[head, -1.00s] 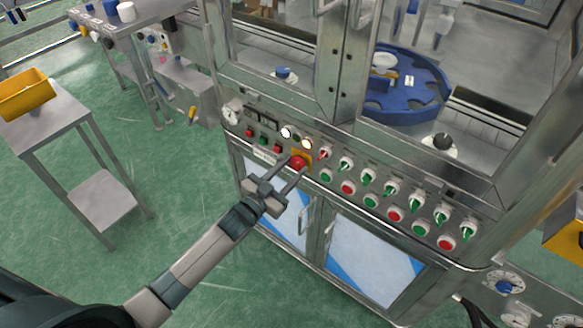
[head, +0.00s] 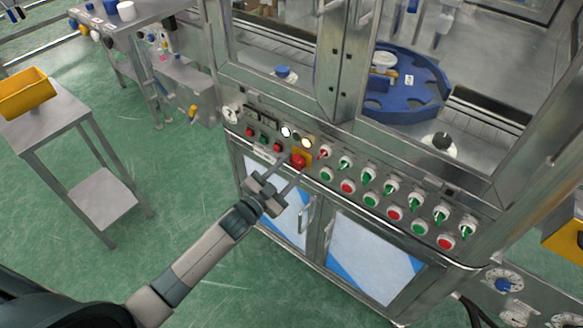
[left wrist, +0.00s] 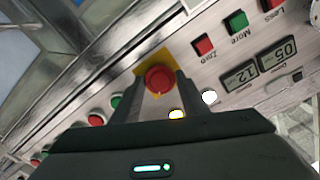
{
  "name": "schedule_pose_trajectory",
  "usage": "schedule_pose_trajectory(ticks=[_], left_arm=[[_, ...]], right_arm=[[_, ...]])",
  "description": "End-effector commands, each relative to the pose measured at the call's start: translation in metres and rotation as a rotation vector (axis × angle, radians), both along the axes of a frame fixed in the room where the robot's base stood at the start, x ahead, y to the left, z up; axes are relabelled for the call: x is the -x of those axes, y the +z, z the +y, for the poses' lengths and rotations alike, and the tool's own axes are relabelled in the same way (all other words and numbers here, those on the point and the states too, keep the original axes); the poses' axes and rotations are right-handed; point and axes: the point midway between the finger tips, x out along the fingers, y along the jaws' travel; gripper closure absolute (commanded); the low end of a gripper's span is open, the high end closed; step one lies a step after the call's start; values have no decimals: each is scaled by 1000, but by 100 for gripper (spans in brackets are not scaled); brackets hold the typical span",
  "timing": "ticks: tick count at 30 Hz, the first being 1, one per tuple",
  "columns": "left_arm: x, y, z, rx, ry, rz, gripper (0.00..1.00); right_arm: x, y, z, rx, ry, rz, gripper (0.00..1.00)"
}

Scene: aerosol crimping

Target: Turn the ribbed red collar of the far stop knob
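The far stop knob (head: 298,161) is a round red knob on a yellow plate near the left end of the sloped control panel. It also shows in the left wrist view (left wrist: 159,79), facing the camera. My left gripper (head: 295,164) reaches up to it from the lower left. Its two fingers lie on opposite sides of the red knob, and in the left wrist view they look close against its edges. The gap between the fingers is about the knob's width. The ribs of the collar are too small to make out. My right gripper is not in view.
Lamps (head: 286,132) and small displays sit left of the knob. Rows of green and red buttons (head: 347,187) and switches run to its right. Glass doors (head: 370,260) are below, and a blue carousel (head: 400,85) is behind. A side table (head: 45,125) stands left on open floor.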

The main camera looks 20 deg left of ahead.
Motion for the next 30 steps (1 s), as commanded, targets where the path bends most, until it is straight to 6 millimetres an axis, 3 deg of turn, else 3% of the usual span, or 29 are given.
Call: schedule_pose_trajectory(ticks=[17, 23, 30], left_arm=[[8, -1, 3, 0, 0, 2, 45], [30, -2, 11, 0, 0, 2, 45], [69, -3, 25, 0, 0, 2, 45]], right_arm=[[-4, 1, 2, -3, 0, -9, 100], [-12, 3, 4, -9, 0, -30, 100], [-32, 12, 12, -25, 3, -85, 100]])
